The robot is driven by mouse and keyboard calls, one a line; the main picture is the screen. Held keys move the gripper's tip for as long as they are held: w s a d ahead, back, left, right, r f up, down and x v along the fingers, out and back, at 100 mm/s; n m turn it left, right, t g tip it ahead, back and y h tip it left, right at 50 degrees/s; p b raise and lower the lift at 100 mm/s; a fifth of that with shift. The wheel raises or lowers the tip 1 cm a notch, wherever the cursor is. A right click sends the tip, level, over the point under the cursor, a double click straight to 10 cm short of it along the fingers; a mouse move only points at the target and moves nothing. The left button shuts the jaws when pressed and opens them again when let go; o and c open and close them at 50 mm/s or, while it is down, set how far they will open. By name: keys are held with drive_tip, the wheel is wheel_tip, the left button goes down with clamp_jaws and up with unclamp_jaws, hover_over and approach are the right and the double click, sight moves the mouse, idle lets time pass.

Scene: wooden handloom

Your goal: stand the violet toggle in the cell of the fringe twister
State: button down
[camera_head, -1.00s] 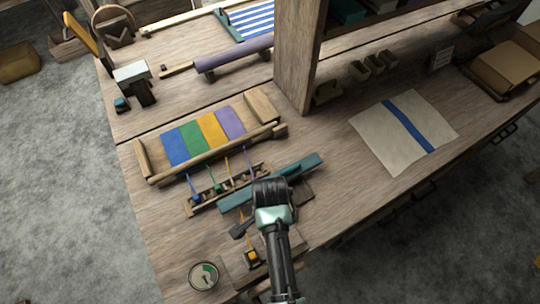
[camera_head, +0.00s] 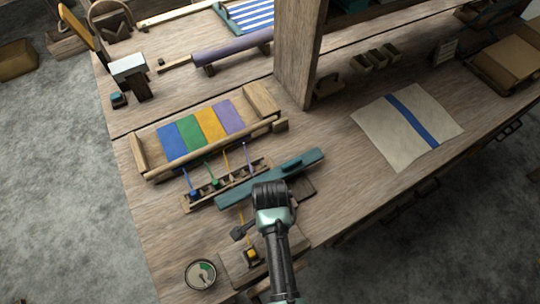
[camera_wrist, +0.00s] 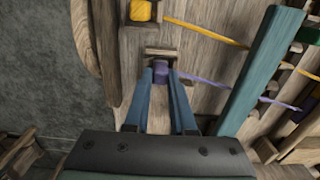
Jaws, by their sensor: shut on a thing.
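The violet toggle (camera_wrist: 161,72) is between the fingertips of my gripper (camera_wrist: 162,78) in the wrist view, with a violet cord (camera_wrist: 215,86) running off to the right. My gripper (camera_head: 272,196) is shut on it. A small wooden holder (camera_wrist: 161,52) is right by the toggle; I cannot tell whether the toggle stands in it. In the head view my arm hides the toggle. A slatted wooden rack with cells (camera_head: 225,186), perhaps the fringe twister, holds a blue toggle (camera_head: 194,194) and a green toggle (camera_head: 215,183).
A teal bar (camera_head: 250,186) lies between the rack and my gripper; it also shows in the wrist view (camera_wrist: 262,75). A yellow toggle (camera_head: 250,254) sits in a block near the front edge, beside a round gauge (camera_head: 201,274). A cloth (camera_head: 407,125) lies to the right.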

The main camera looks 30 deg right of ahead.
drive_tip(key=c, duration=0.7)
unclamp_jaws()
drive_tip(key=shift+r, duration=0.1)
wheel_tip(320, 180, up, 13)
drive_tip(key=shift+f+b, duration=0.1)
drive_tip(key=shift+b, duration=0.2)
